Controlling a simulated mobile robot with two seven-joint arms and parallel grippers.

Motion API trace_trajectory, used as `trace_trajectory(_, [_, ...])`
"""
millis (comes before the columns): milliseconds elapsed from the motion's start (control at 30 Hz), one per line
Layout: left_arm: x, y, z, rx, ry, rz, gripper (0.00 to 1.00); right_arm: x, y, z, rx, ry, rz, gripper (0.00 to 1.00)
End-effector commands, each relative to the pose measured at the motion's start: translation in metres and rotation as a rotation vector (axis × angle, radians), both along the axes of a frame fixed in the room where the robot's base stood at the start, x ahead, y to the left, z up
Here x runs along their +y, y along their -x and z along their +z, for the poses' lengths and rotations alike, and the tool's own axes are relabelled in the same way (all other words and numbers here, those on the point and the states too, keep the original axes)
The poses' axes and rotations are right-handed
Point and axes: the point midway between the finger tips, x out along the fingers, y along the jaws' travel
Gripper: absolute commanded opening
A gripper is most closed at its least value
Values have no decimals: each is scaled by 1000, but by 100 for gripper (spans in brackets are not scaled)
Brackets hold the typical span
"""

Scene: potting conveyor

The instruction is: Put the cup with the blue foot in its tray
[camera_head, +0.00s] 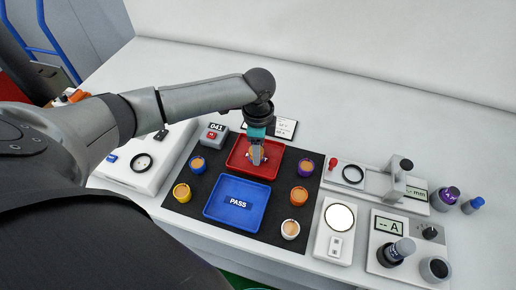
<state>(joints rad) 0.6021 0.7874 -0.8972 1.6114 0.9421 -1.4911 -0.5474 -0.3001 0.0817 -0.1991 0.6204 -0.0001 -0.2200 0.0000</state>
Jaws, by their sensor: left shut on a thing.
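My left gripper (257,158) points down into the red tray (244,172) at the back of the black mat. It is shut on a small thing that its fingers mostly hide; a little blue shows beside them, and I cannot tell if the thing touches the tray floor. A blue cup with an orange-brown top (197,164) stands upright on the mat, left of the red tray. The blue tray (215,213) marked PASS lies in front of the red tray and looks empty. My right gripper is not in view.
A yellow cup (181,193) stands at the left. Purple (306,168), orange (298,196) and white (290,229) cups stand at the right. Gauges and a scale (333,237) fill the right side.

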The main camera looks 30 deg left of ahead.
Motion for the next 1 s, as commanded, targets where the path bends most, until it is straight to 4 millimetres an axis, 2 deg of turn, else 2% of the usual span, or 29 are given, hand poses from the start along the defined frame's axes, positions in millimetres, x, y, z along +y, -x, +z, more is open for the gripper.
trace_trajectory(200, [0,0,-2,1,0,1,0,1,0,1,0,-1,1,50])
trace_trajectory(233, [0,0,-3,1,0,1,54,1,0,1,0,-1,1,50])
trace_trajectory(500, [0,0,-2,0,0,0,83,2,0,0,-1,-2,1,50])
trace_trajectory(800, [0,-1,1,-1,1,0,83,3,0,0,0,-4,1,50])
trace_trajectory(867, [0,-1,8,-2,0,0,83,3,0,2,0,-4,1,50])
trace_trajectory(1000, [0,-1,34,-4,1,0,83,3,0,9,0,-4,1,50])
